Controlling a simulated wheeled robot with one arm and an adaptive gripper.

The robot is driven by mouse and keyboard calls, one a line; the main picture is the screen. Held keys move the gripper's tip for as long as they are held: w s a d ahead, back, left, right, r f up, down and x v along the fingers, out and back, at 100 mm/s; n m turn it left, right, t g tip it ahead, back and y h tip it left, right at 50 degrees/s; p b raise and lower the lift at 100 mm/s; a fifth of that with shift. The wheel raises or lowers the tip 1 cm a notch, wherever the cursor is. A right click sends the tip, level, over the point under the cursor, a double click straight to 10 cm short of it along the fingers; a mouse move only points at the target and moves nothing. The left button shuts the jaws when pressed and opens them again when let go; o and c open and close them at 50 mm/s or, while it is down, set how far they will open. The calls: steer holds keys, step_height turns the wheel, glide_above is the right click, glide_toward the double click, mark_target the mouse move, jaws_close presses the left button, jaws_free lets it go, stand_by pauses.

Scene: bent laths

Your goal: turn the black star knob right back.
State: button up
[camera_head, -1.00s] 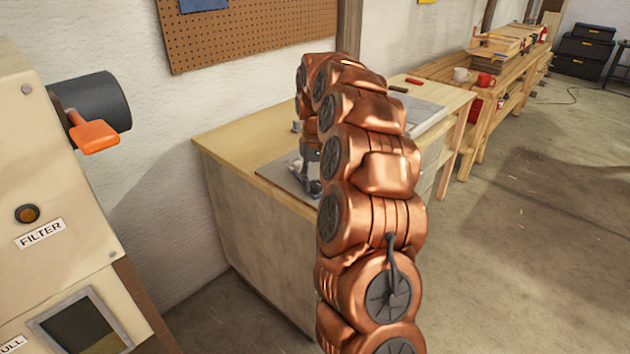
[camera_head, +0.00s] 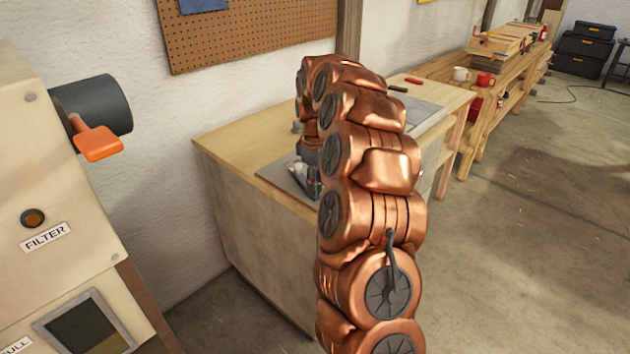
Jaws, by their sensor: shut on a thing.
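My gripper (camera_head: 306,180) points down low over a grey plate (camera_head: 272,178) on the wooden bench, and is partly covered by my copper-coloured arm. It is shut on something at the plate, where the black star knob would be. The knob itself cannot be made out; my gripper and arm hide that spot, so its angle cannot be told.
The bench (camera_head: 235,140) has bare wood to the left of the plate. A beige cabinet with an orange lever (camera_head: 99,144) stands at the left. A pegboard (camera_head: 250,30) hangs behind. Another workbench with a red mug (camera_head: 485,80) stands further right.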

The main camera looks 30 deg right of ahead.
steer(key=shift+n, duration=0.9)
steer(key=o, duration=1.2)
steer(key=shift+c, duration=0.2)
step_height(320, 180, up, 12)
